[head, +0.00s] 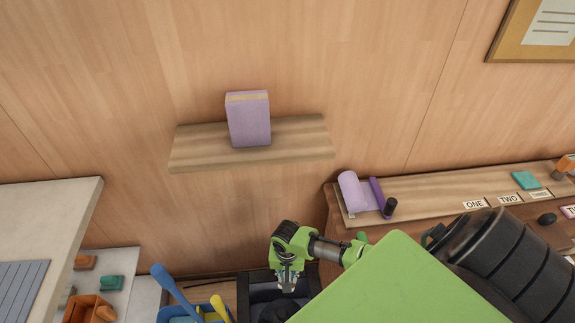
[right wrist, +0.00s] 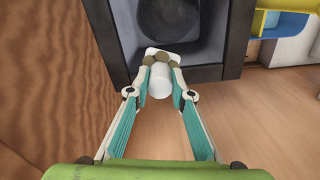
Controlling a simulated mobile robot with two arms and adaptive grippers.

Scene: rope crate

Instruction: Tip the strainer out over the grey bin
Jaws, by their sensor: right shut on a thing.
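My right gripper (head: 288,281) is low over the grey bin (head: 243,290) in the head view. In the right wrist view this gripper (right wrist: 162,62) is shut on a white cylindrical handle (right wrist: 160,82), seemingly the strainer's. A dark round shape (right wrist: 182,22) lies beyond the fingertips, inside the outline of the bin's dark square rim (right wrist: 235,60). It looks like the strainer's bowl, but I cannot tell it clearly from the bin's inside. Its tilt and any contents cannot be made out. My left gripper is not in view.
A blue container (head: 205,308) with blue and yellow things stands left of the bin. A wooden wall (right wrist: 45,70) is close on the left in the right wrist view. A shelf (head: 195,155) with a purple box (head: 248,120) hangs above. A wooden counter (head: 440,190) is at right.

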